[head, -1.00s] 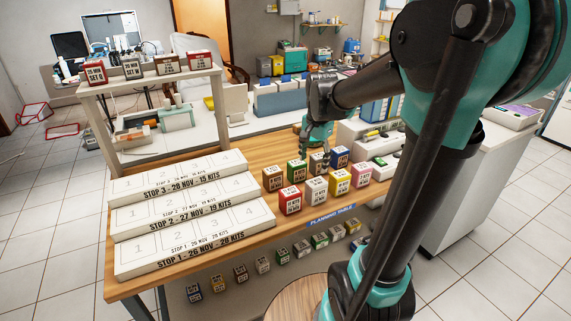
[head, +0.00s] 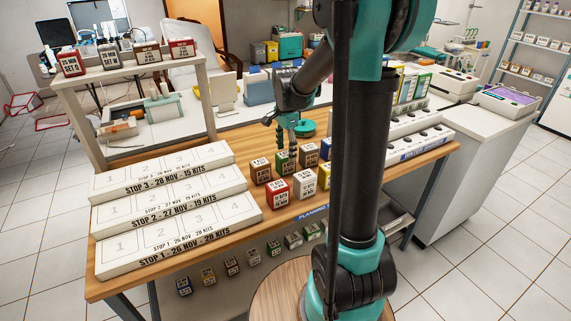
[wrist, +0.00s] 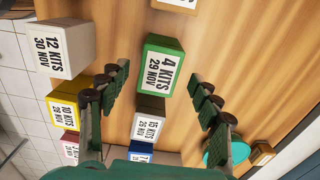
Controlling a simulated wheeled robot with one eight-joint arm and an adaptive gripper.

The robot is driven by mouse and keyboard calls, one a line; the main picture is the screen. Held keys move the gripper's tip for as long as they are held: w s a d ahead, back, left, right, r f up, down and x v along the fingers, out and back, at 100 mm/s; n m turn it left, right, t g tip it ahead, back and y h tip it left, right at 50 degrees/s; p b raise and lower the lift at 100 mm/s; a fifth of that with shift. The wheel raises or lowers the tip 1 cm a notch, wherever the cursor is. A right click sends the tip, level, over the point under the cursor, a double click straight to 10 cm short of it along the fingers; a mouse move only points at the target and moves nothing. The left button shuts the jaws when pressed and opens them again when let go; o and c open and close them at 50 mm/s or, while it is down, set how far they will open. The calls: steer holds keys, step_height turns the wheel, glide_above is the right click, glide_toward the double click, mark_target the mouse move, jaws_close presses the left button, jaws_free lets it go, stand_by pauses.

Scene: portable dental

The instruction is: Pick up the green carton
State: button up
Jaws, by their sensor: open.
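The green carton (head: 284,162) stands upright in the back row of cartons on the wooden table, between a brown carton and a taupe one. In the wrist view its top (wrist: 161,66) reads "4 KITS 29 NOV". My gripper (head: 286,146) points down directly over it, with the fingertips at about its top and hiding part of it. In the wrist view my gripper (wrist: 158,76) is open, one finger to each side of the carton, with a gap on both sides. I cannot tell how far down the fingers reach.
Close by stand a brown carton (head: 261,170), a taupe carton (head: 309,153), a red carton (head: 278,195) and a white carton (head: 304,184). White stepped stop trays (head: 180,225) lie to the left. A raised shelf (head: 130,68) holds several boxes. Bare wood shows behind the cartons.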

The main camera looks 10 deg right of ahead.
mark_target(286, 164)
steer(key=shift+s+f, duration=0.1)
steer(key=shift+f, duration=3.15)
steer(key=shift+c, duration=0.3)
steer(key=c, duration=1.2)
